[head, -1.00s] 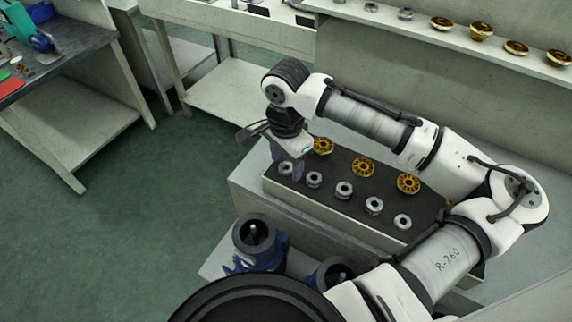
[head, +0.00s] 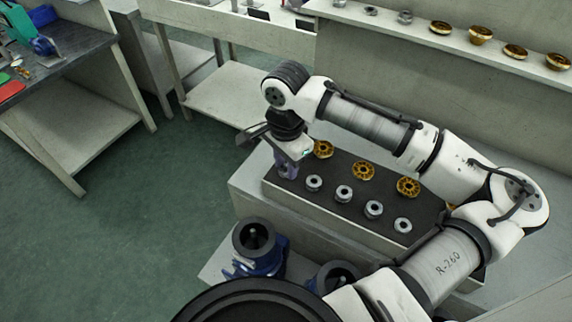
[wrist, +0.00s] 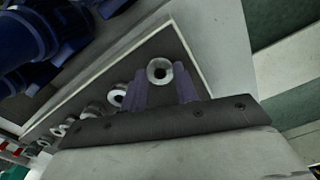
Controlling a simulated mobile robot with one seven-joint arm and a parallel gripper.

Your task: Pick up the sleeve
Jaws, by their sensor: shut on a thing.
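The silver, ring-shaped sleeve (wrist: 159,62) shows between the two purple fingers of my gripper (wrist: 162,82) in the wrist view. My gripper is shut on it. In the head view, my gripper (head: 287,169) points down at the left end of the dark-topped tray, and its fingers hide the held sleeve. Several similar silver sleeves stay in a row along the tray's near side, the closest being this sleeve (head: 314,183). I cannot tell whether the held sleeve still touches the tray.
The tray (head: 330,207) also holds golden wheels (head: 363,171) in a back row. Blue pump housings (head: 262,252) stand in front of the tray. A shelf (head: 440,39) with golden and silver parts runs behind. Green floor lies free to the left.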

